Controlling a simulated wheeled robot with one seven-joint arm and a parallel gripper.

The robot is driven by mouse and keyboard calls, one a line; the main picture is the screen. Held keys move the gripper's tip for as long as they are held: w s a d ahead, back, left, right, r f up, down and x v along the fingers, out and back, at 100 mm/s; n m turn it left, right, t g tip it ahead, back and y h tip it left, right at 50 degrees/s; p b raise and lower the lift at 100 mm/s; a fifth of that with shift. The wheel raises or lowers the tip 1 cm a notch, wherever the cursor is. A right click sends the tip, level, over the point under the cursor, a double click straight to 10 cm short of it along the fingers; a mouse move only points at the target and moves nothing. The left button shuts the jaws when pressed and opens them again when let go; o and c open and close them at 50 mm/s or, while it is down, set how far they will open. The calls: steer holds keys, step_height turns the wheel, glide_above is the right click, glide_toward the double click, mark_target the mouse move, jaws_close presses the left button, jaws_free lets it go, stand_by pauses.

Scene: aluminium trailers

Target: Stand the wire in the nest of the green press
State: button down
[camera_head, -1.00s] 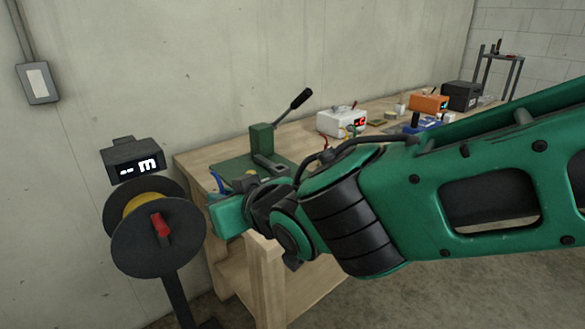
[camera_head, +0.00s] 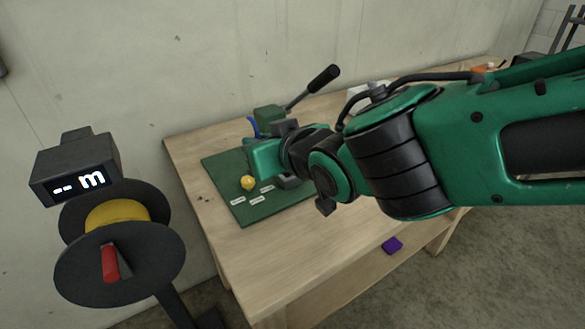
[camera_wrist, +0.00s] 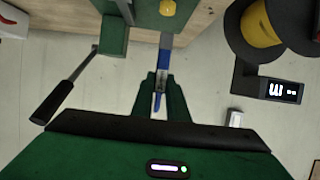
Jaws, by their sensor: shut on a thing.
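The green press (camera_head: 268,117) with its black-tipped lever (camera_head: 323,79) stands at the back of the green board (camera_head: 228,202). It shows at the upper left in the wrist view (camera_wrist: 114,38). My gripper (camera_wrist: 158,98) is shut on a slim blue-handled thing with a grey end (camera_wrist: 162,66), which looks like a hand tool. Its blue part also sticks out behind my gripper in the head view (camera_head: 252,127). My gripper hangs over the board, close to the press's left side. I cannot make out a loose wire, and the press's nest is hidden.
A spool (camera_head: 120,265) with yellow winding and a display (camera_head: 75,172) stands left of the wooden bench (camera_head: 205,235). A yellow lump (camera_head: 248,183) and small white labels lie on the board. The wall is close behind.

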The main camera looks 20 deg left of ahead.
steer(key=shift+w+d+f, duration=0.35)
steer(key=shift+w+f, duration=1.45)
steer(key=shift+w, duration=0.05)
steer(key=shift+w+d+f, duration=0.4)
steer(key=shift+w+f, duration=1.45)
steer(key=shift+w+d+f, duration=0.35)
steer(key=shift+w+f, duration=1.45)
steer(key=shift+w, duration=0.05)
steer(key=c, duration=1.7)
jaws_free()
steer(key=shift+c, duration=0.2)
steer(key=v, duration=1.2)
steer(key=shift+w+r, duration=0.1)
